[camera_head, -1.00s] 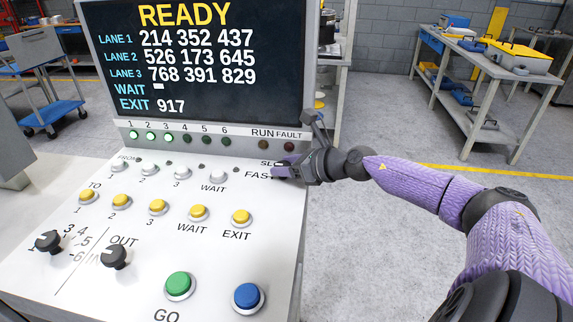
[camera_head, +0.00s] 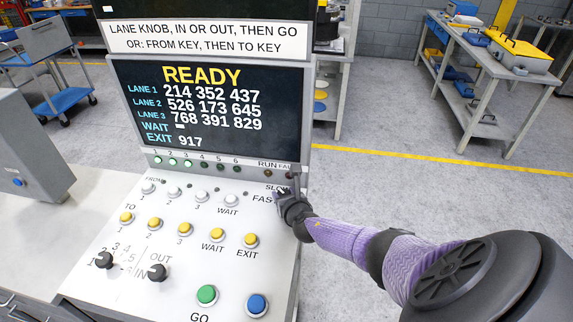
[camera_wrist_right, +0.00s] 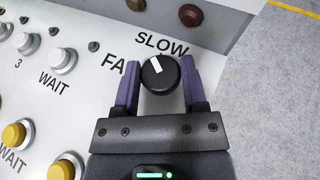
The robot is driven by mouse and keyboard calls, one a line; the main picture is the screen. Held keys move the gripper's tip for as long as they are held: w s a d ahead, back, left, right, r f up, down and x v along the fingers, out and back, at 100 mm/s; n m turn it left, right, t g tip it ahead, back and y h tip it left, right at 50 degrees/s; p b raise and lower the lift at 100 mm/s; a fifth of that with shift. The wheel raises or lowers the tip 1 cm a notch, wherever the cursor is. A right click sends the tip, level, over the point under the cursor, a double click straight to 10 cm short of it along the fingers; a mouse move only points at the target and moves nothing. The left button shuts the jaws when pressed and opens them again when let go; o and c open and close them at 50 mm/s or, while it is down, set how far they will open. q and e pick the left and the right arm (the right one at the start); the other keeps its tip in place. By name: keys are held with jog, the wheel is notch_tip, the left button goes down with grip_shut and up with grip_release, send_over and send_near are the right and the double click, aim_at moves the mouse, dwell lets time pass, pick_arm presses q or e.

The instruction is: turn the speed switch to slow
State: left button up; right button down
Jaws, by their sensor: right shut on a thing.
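The speed switch (camera_wrist_right: 160,75) is a black round knob with a white pointer mark, on the white panel beside the labels SLOW and FAST. In the right wrist view the white mark points up and slightly left, toward the SLOW label (camera_wrist_right: 161,44). My right gripper (camera_wrist_right: 160,82) has its two purple fingers on either side of the knob and is shut on it. In the head view my right gripper (camera_head: 285,200) is at the panel's right edge and hides the knob. My left gripper is not in view.
The sloped control panel (camera_head: 130,262) has white and yellow buttons, a green button (camera_head: 207,295), a blue button (camera_head: 257,304) and two black knobs at lower left. Above it a screen (camera_head: 205,110) reads READY. The floor to the right is clear up to a grey bench (camera_head: 487,62).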

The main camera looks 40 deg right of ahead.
jog(key=shift+a+m+g+h, duration=0.15)
jog(key=shift+m+g+h, duration=0.35)
jog(key=shift+m+h, duration=0.35)
jog(key=shift+f+m+g+h, duration=0.1)
jog(key=shift+m+g+h, duration=0.7)
jog(key=shift+m+h, duration=0.35)
jog(key=shift+c, duration=0.7)
grip_release()
jog(key=shift+w, duration=0.1)
jog(key=shift+a+p, duration=0.1)
jog(key=shift+p, duration=0.25)
jog(key=p+v, duration=0.6)
jog(key=v, duration=0.3)
jog(key=shift+w+r+p, duration=0.1)
jog(key=shift+r+p, duration=0.1)
jog(key=shift+p, duration=0.1)
jog(key=shift+s+a, duration=0.3)
jog(key=shift+s, duration=0.1)
